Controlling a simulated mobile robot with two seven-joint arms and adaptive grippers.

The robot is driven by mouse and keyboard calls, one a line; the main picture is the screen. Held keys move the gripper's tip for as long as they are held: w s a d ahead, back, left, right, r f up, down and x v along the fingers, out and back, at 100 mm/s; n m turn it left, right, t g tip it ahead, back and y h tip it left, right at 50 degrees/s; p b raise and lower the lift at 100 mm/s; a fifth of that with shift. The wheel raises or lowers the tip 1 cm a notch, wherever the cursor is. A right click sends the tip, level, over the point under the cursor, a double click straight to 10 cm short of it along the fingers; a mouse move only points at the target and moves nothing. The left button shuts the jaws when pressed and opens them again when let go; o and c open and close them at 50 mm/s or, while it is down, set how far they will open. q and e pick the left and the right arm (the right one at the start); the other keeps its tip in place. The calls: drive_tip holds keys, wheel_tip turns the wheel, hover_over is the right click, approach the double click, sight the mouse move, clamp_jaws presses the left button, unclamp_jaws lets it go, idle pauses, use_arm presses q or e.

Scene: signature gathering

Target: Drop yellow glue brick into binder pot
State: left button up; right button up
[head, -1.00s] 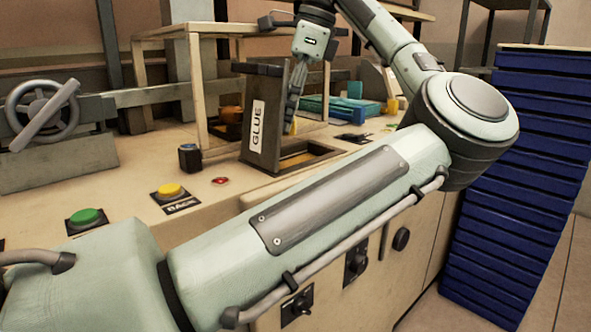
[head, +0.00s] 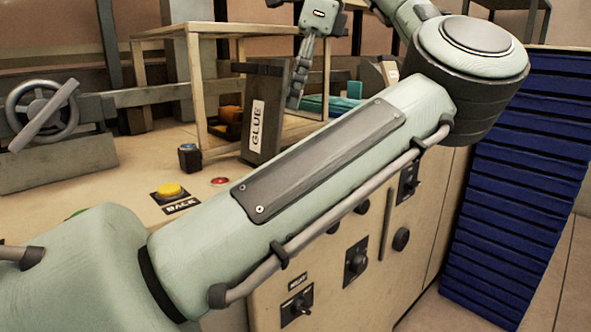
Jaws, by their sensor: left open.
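My left gripper (head: 298,98) is raised at the back, beside the upper edge of the dark panel labelled GLUE (head: 262,118). Its fingers point down, are open, and no brick shows between them. No yellow glue brick can be made out. My left forearm crosses the middle of the view and covers the opening in the worktop by the GLUE panel. I cannot make out the binder pot or whether anything lies in it. My right gripper is not in view.
A wooden frame (head: 196,85) stands behind the panel. A yellow BACK button (head: 171,190), a red button (head: 220,181) and a handwheel (head: 42,115) are on the worktop to the left. A tall blue stack (head: 530,170) stands at the right.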

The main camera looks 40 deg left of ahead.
use_arm(q)
drive_tip(key=v, duration=0.8)
drive_tip(key=shift+s+f, duration=0.1)
